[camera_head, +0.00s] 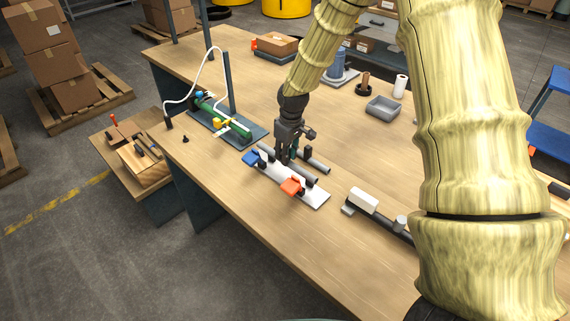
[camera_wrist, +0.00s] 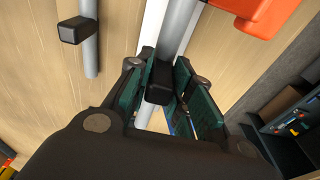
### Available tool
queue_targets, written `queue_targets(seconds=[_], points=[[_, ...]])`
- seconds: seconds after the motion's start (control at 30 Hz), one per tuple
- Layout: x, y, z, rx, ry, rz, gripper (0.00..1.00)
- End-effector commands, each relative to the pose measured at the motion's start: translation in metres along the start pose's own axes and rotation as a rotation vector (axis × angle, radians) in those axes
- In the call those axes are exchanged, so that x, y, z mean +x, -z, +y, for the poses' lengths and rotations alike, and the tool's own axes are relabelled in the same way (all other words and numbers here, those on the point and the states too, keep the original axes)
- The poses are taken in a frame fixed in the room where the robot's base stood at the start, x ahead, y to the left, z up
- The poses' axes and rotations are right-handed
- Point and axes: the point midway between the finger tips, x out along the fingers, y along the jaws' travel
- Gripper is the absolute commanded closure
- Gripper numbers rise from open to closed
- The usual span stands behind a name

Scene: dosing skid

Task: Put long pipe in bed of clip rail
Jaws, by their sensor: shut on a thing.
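The clip rail is a white plate (camera_head: 316,196) on the wooden bench, with a blue clip (camera_head: 251,158) and an orange clip (camera_head: 292,186). The orange clip (camera_wrist: 262,14) shows at the top right of the wrist view. My gripper (camera_head: 285,158) is over the rail, pointing down, shut on the black grip block (camera_wrist: 160,82) of the long grey pipe (camera_head: 306,175). The pipe lies along the rail, on the far side of the clips. The fingers hide its middle; I cannot tell whether it rests in the bed or hovers just above.
A shorter grey pipe (camera_head: 319,164) with a black block lies on the bench beside the rail. A green skid assembly (camera_head: 232,123) with a white hose stands to the left. A black bar with a white block (camera_head: 363,199) lies to the right. A grey tray (camera_head: 383,107) is behind.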

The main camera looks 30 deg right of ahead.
Motion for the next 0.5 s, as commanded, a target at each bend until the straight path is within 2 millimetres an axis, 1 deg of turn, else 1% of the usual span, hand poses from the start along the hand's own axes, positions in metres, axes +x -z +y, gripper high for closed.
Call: queue_targets(seconds=[0.1, 0.37, 0.5], points=[[0.009, -0.001, -0.001, 0.0, 0.001, -0.001, 1.0], [0.02, -0.002, -0.001, -0.001, 0.001, -0.001, 1.0], [0.034, -0.004, -0.002, -0.002, 0.001, -0.002, 1.0]])
